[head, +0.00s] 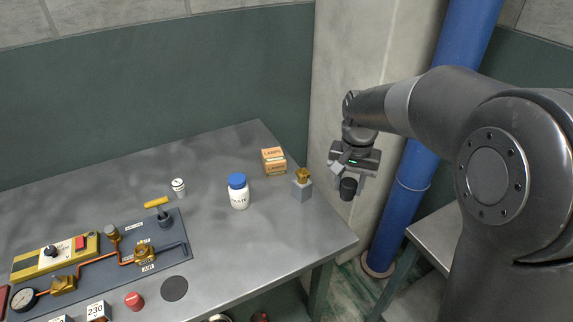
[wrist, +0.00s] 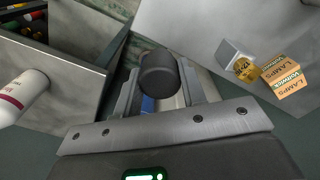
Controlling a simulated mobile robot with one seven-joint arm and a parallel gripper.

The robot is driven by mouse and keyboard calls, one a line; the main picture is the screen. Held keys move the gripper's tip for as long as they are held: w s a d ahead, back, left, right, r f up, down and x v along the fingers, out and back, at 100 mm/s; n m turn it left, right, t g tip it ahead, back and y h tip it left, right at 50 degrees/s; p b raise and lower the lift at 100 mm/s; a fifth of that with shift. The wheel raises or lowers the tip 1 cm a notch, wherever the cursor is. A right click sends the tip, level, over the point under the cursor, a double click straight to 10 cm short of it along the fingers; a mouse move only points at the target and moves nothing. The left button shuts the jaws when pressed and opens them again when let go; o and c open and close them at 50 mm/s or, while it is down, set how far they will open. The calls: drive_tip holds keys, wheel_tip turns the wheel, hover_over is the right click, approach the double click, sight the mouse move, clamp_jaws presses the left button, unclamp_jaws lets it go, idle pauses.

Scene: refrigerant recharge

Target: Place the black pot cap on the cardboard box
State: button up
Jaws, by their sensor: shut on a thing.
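My gripper (head: 348,180) is shut on the black pot cap (head: 348,189), a dark cylinder. It holds the cap in the air, just past the right edge of the table. In the wrist view the cap (wrist: 158,72) sits between the two fingers (wrist: 160,85). The cardboard box (head: 273,161), orange and cream and marked LAMPS, stands at the table's back right. The box also shows at the right of the wrist view (wrist: 286,76). The gripper is to the right of the box and apart from it.
A grey block with a brass top (head: 302,185) stands on the table between box and gripper. A white bottle with a blue lid (head: 238,191) is left of it. A valve panel (head: 100,262) fills the left. A blue pipe (head: 413,172) and pale pillar (head: 355,60) stand behind my arm.

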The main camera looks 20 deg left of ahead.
drive_tip(key=w+a+r, duration=0.3)
drive_tip(key=w+a, duration=0.5)
drive_tip(key=w, duration=0.1)
hover_over(269, 163)
drive_tip(key=shift+n, duration=0.3)
wheel_tip(269, 163, down, 6)
drive_tip(key=shift+f, duration=2)
drive_tip(key=shift+f, duration=0.1)
drive_tip(key=o, duration=1)
